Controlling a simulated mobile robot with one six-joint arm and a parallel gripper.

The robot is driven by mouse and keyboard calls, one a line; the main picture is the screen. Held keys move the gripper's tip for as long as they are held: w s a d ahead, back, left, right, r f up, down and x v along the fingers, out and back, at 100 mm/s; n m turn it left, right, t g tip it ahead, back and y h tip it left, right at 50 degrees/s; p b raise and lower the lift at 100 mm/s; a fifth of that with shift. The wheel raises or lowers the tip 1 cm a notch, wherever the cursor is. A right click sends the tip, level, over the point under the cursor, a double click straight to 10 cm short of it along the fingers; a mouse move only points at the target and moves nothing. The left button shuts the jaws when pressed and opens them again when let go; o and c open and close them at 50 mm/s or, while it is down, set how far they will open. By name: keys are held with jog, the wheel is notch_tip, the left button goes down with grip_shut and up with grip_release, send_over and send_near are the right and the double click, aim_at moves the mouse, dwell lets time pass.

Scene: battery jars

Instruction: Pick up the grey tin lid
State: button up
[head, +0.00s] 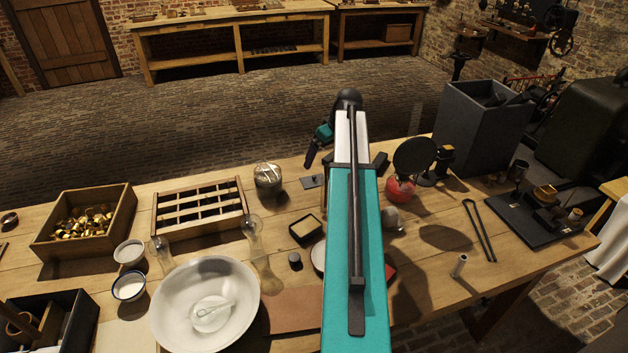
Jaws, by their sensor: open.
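I cannot single out the grey tin lid with certainty. A rounded grey metal piece (392,218) lies on the table just right of my arm. A pale round dish (318,258) is partly hidden behind the arm's left edge. My gripper (314,150) shows only in part, as dark and teal pieces left of the arm near the table's far edge. It is open, and I see nothing held in it. My teal and white arm hides a strip of the table's middle.
A wooden box of brass pieces (84,239), a slotted wooden rack (200,207), a glass jar (268,179) and a white basin (205,318) stand left. A red ball (400,189), dark disc (415,155), tongs (480,230) and grey bin (480,128) are right. Bare wood lies front right.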

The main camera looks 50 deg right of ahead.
jog(key=shift+d+f, duration=0.1)
jog(key=p, duration=0.2)
send_over(314, 178)
jog(key=s, duration=0.2)
jog(key=shift+s+f, duration=0.1)
jog(key=shift+f, duration=3.8)
jog(key=shift+f, duration=0.1)
jog(key=shift+p+x, duration=1.05)
jog(key=shift+x, duration=1.45)
jog(key=shift+s, duration=0.1)
jog(key=c, duration=1)
jog(key=shift+c, duration=0.2)
